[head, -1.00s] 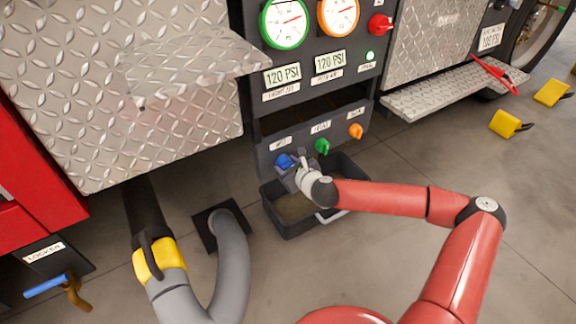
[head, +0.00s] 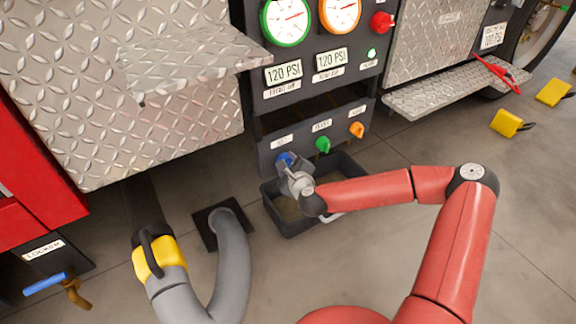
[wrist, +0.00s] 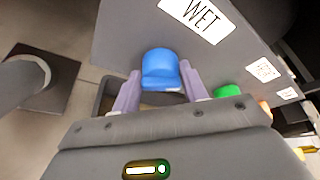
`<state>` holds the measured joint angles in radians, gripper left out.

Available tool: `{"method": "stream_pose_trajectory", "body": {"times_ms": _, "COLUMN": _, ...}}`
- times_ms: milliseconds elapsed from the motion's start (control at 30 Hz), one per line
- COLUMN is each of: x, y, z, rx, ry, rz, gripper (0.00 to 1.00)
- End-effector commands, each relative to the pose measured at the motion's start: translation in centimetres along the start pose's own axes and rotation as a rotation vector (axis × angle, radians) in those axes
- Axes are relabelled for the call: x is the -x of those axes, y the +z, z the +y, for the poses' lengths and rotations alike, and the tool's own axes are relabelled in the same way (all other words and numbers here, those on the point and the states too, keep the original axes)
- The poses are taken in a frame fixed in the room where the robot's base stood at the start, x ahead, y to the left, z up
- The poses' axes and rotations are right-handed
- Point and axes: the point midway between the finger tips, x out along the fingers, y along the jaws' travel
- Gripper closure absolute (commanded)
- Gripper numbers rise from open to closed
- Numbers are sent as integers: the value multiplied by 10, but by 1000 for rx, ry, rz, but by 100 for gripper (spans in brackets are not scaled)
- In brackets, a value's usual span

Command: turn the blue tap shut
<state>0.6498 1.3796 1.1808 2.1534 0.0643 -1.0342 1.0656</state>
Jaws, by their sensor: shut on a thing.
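The blue tap (head: 284,160) sits on the front of the dark lower panel (head: 345,114), leftmost of three taps, under a white label. In the wrist view the blue tap (wrist: 160,68) is between the two pale fingers, below a label reading WET. My gripper (wrist: 158,88) is shut on the tap, with a finger on each side of it. In the head view my gripper (head: 291,171) reaches the tap from the front and hides part of it.
A green tap (head: 322,144) and an orange tap (head: 357,130) stand to the right on the same panel. A dark bin (head: 290,228) is on the floor below. A grey hose (head: 233,265) and a yellow-collared pipe (head: 160,258) are at the left.

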Motion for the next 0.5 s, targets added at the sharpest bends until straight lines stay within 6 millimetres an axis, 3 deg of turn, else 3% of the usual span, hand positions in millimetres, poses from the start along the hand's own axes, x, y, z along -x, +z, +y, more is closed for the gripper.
{"method": "stream_pose_trajectory", "body": {"times_ms": 500, "x": -2, "y": 1, "z": 1, "rx": 462, "ry": -194, "rz": 30, "gripper": 79}}
